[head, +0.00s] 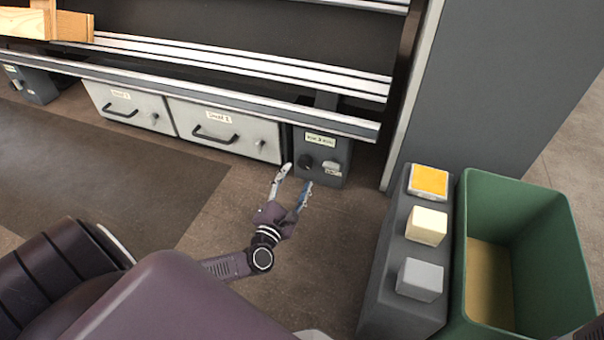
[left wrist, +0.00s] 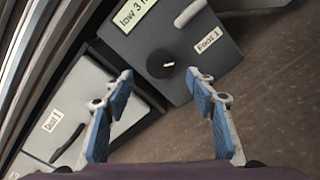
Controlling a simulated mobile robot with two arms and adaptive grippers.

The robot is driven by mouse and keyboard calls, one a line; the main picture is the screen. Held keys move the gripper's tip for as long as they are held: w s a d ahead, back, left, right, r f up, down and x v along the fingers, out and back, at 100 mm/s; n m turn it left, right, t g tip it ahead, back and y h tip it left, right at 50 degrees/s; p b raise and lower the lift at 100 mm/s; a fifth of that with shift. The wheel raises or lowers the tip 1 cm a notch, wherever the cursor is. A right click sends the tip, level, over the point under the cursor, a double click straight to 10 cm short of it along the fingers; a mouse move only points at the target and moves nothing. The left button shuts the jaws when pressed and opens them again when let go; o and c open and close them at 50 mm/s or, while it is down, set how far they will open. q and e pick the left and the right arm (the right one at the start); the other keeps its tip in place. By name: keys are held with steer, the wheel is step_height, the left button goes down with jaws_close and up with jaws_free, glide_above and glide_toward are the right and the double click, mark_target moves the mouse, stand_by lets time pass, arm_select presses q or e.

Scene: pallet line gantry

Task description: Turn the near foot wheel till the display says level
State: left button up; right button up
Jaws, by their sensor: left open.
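The near foot unit (head: 322,150) is a dark grey box under the right end of the rail. Its pale display (head: 321,139) begins "low 3" in the left wrist view (left wrist: 134,15), where the rest is cut off. Below the display is the foot wheel, a round black knob (head: 305,161) with a light mark; it also shows in the left wrist view (left wrist: 166,73). My left gripper (head: 297,177) is open and empty in front of the unit. In the left wrist view the knob appears between its blue-padded fingertips, with no visible contact.
A light lever (head: 333,168) and a "Foot 1" label (left wrist: 208,40) are beside the knob. Two drawers (head: 225,130) with black handles are to the left. A grey stand (head: 400,300) with blocks and a green bin (head: 530,200) are at the right.

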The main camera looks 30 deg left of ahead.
mark_target(303, 165)
arm_select(q)
steer(key=b+x, duration=0.1)
steer(key=x, duration=0.2)
steer(key=shift+w+a+f+b, duration=0.15)
steer(key=shift+w+b, duration=0.25)
steer(key=shift+w, duration=0.45)
steer(key=shift+a, duration=0.1)
steer(key=c, duration=1.1)
